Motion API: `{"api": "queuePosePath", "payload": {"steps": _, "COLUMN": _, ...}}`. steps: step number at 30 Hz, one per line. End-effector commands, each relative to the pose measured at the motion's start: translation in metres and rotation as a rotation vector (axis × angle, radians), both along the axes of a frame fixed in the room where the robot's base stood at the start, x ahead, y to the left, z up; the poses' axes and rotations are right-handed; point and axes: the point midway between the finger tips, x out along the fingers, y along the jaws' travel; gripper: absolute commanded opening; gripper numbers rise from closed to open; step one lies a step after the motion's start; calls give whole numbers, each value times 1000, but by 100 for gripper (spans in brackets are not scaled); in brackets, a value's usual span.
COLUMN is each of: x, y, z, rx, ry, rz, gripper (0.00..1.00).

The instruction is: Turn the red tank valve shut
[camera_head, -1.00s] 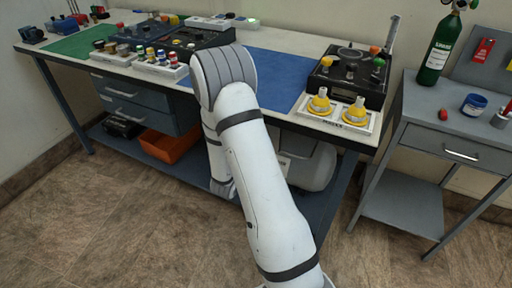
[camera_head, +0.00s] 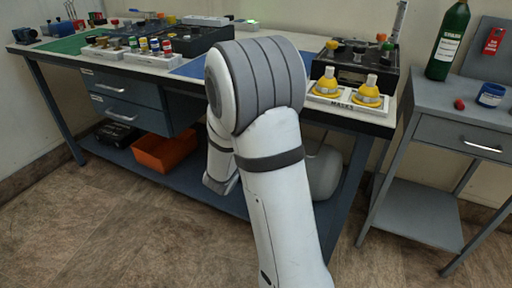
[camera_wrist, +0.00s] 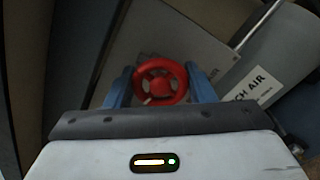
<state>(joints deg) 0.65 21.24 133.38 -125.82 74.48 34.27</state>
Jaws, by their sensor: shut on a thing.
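The red tank valve (camera_wrist: 159,82) is a round spoked handwheel, seen in the wrist view at upper middle. My gripper (camera_wrist: 160,88) has one blue finger on each side of the wheel and is shut on its rim. The grey tank (camera_head: 325,172) lies on the lower shelf under the bench in the head view, partly behind my arm. A white label reading "CH AIR" (camera_wrist: 254,86) shows to the right of the wheel in the wrist view. In the head view the gripper and valve are hidden behind my arm.
An orange bin (camera_head: 165,152) sits on the shelf to the left. A side table (camera_head: 440,130) with a green bottle (camera_head: 447,42) stands at the right.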

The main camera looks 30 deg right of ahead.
Motion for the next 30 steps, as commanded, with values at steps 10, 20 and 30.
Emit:
{"api": "queuePosePath", "payload": {"steps": 10, "x": -2, "y": -3, "z": -7, "rx": 201, "ry": -268, "rz": -7, "gripper": 26}}
{"api": "queuePosePath", "payload": {"steps": 20, "x": -2, "y": -2, "z": -4, "rx": 393, "ry": -509, "rz": -7, "gripper": 26}}
{"api": "queuePosePath", "payload": {"steps": 30, "x": -2, "y": -2, "z": -3, "rx": 590, "ry": -760, "rz": -7, "gripper": 26}}
